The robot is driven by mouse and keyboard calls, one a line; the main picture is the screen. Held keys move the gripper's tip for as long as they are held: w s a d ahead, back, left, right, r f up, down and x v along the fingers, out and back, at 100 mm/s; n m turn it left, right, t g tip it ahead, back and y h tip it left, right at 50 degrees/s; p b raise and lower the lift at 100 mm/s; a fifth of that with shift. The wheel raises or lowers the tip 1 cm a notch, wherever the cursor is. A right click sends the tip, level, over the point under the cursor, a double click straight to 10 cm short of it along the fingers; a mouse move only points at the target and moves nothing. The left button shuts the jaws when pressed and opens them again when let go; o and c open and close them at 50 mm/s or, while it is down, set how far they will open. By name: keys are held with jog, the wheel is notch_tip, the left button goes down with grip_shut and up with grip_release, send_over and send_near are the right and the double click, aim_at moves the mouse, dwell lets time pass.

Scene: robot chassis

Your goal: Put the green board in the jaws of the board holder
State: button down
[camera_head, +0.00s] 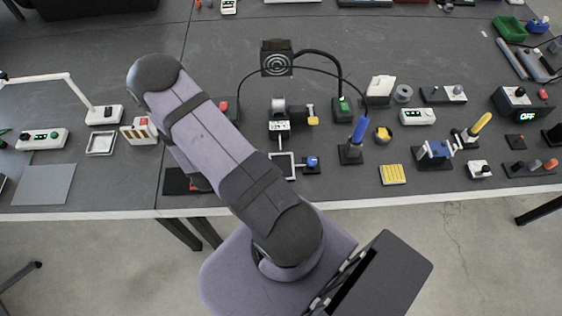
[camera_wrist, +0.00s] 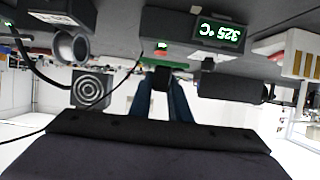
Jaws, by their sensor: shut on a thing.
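My gripper (camera_wrist: 164,92) shows in the wrist view, with its two dark blue fingers close together. It is shut on what looks like the green board (camera_wrist: 172,67), seen only as a thin green strip at the fingertips. In the head view my own arm hides the gripper and the board. What looks like the board holder (camera_head: 437,149), a blue clamp with metal rods on a dark base, stands on the right part of the table, well apart from my arm. Its jaws are too small to make out clearly.
A black fan box (camera_head: 276,58) with a curved hose stands at centre back. A blue-handled iron in a stand (camera_head: 351,152), a yellow sponge (camera_head: 393,174) and a yellow-handled tool (camera_head: 479,125) stand near the holder.

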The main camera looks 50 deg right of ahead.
jog(key=s+d+f+p, duration=0.1)
jog(key=s+d+p, duration=0.3)
jog(key=s+d, duration=0.45)
jog(key=p, duration=0.5)
send_over(282, 169)
notch_tip(282, 169, down, 10)
jog(key=b, duration=0.9)
jog(key=shift+r, duration=0.2)
jog(key=shift+b, duration=0.3)
jog(key=shift+f, duration=0.15)
jog(key=c, duration=1.7)
grip_release()
jog(key=shift+o, duration=0.2)
